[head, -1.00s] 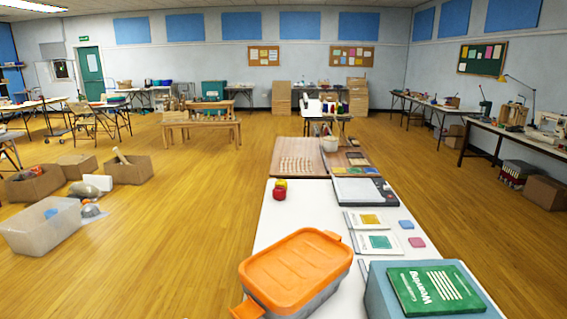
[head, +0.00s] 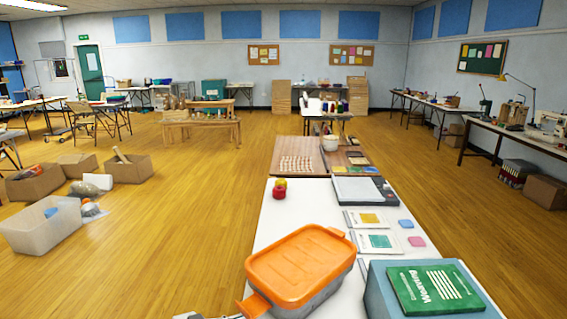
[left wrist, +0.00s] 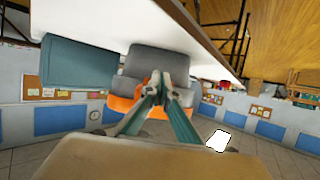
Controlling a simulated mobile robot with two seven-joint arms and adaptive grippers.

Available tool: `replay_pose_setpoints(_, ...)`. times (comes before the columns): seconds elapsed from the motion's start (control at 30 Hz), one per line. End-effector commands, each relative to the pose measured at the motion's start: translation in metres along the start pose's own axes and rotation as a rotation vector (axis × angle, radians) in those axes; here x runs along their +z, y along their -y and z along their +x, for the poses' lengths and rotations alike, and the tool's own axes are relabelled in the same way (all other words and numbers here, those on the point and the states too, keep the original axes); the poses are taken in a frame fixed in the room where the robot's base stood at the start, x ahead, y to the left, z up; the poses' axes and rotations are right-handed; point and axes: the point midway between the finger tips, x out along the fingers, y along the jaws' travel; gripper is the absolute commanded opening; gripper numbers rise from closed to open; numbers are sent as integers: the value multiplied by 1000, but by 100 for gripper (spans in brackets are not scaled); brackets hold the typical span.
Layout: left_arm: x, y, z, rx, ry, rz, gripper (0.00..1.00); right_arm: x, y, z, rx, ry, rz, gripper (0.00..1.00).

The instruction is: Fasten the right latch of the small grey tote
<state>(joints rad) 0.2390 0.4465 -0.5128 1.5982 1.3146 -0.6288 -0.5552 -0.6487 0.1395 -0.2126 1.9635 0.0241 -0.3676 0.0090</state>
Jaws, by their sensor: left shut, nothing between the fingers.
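The small grey tote (head: 326,293) stands on the near end of the white table with its orange lid (head: 300,265) on. An orange tab (head: 254,306) juts out from its near left end, and another (head: 336,232) shows at its far end; I cannot tell how either latch is seated. In the left wrist view, which is upside down, my left gripper (left wrist: 155,78) is shut and empty, its fingertips in front of the tote's grey side (left wrist: 155,62). Whether they touch is unclear. A bit of my left arm shows at the head view's bottom edge. My right gripper is out of view.
A blue-grey box (head: 376,290) with a green weaving book (head: 434,290) on top stands close to the tote's right. Pattern packets (head: 380,242), a red and yellow item (head: 279,190) and a paper trimmer (head: 358,190) lie farther back. The table left of these is narrow and clear.

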Motion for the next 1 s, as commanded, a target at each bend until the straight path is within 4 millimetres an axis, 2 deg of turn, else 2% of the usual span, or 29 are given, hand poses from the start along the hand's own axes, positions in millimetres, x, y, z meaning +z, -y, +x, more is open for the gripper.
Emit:
replay_pose_setpoints(0.5, -17, 0, 9, 0, -1, 0, 0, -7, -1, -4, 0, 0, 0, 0)
replay_pose_setpoints(1.0, -19, 0, 12, 0, -1, 1, 0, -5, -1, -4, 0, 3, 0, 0)
